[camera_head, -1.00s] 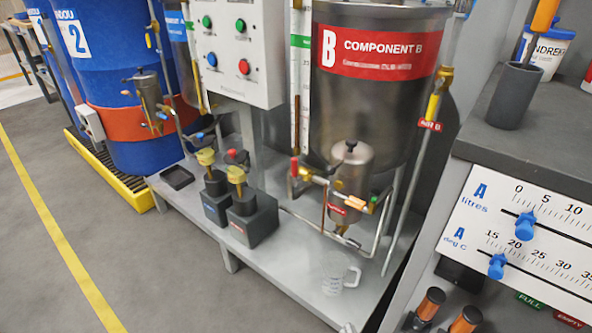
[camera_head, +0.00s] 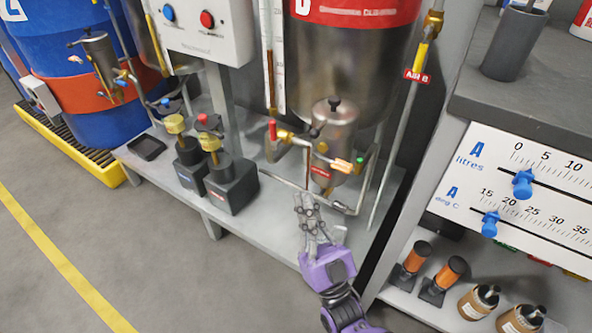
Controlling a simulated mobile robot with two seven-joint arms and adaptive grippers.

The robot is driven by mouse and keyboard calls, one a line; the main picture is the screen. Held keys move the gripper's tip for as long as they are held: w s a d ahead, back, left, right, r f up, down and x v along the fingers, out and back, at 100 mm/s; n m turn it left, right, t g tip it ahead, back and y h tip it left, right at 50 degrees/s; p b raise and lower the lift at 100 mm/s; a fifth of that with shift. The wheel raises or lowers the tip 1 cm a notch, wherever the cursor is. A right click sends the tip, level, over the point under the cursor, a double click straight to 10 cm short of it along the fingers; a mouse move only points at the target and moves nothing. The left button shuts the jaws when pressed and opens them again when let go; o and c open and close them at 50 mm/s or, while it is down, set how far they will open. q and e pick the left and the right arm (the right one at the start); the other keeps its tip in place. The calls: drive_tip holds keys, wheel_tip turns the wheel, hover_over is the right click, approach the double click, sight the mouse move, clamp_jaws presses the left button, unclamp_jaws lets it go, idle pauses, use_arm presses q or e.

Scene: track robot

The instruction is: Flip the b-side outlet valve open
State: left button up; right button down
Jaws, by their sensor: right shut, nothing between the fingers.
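The B tank (camera_head: 347,62) is a grey metal vessel with a red label at its top. Below it hangs a small metal canister (camera_head: 334,126) with pipework. A brass valve (camera_head: 284,136) with an upright red lever (camera_head: 272,130) sits on the pipe left of the canister. An orange-tagged fitting (camera_head: 342,165) and a small green knob sit on its right. I cannot tell for sure which is the outlet valve. My purple right gripper (camera_head: 306,198) is shut and empty, pointing up, below and in front of the canister, apart from the valve in the picture. My left gripper is not in view.
Dark pump blocks (camera_head: 232,186) with yellow tops stand left on the grey shelf (camera_head: 275,228). A bench with a gauge panel (camera_head: 545,170) and several bottles is on the right. The floor at left is clear.

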sight(273, 135)
drive_tip(key=w+f+b+x, duration=0.2)
drive_tip(key=x, duration=1)
drive_tip(key=shift+a, duration=0.4)
drive_tip(key=shift+a+r+n+g+y+p, duration=0.1)
drive_tip(key=shift+r+n+g+y+p, duration=0.2)
drive_tip(key=shift+n+g+p, duration=0.3)
